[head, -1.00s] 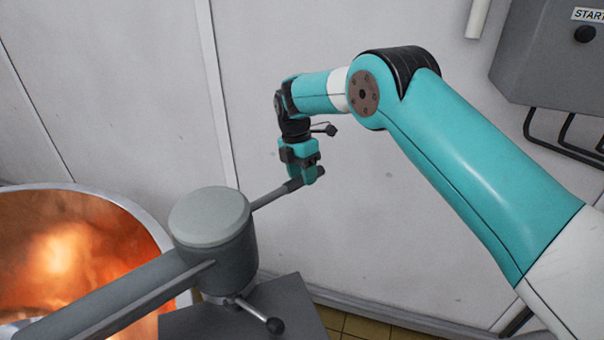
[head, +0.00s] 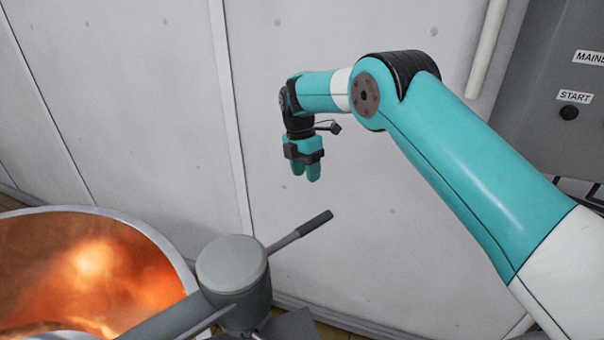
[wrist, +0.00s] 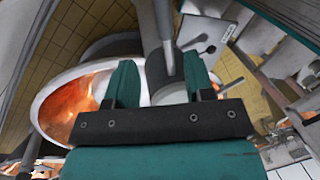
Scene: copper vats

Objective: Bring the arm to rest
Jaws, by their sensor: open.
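My gripper (head: 313,172) hangs at the end of my teal arm, pointing down, in the head view. It is open and empty. The lever with a dark grip (head: 314,223) lies below it, apart from the fingers. The lever runs down left to a grey cylindrical hub (head: 232,264). In the wrist view the two teal fingers of my gripper (wrist: 157,85) stand apart, with the grey lever (wrist: 166,35) seen beyond and between them.
A copper vat (head: 170,250) with a pale rim stands at the left. A grey control box (head: 560,75) with START and MAINS labels is on the right. A pale panelled wall (head: 130,90) is behind. The space around my gripper looks clear.

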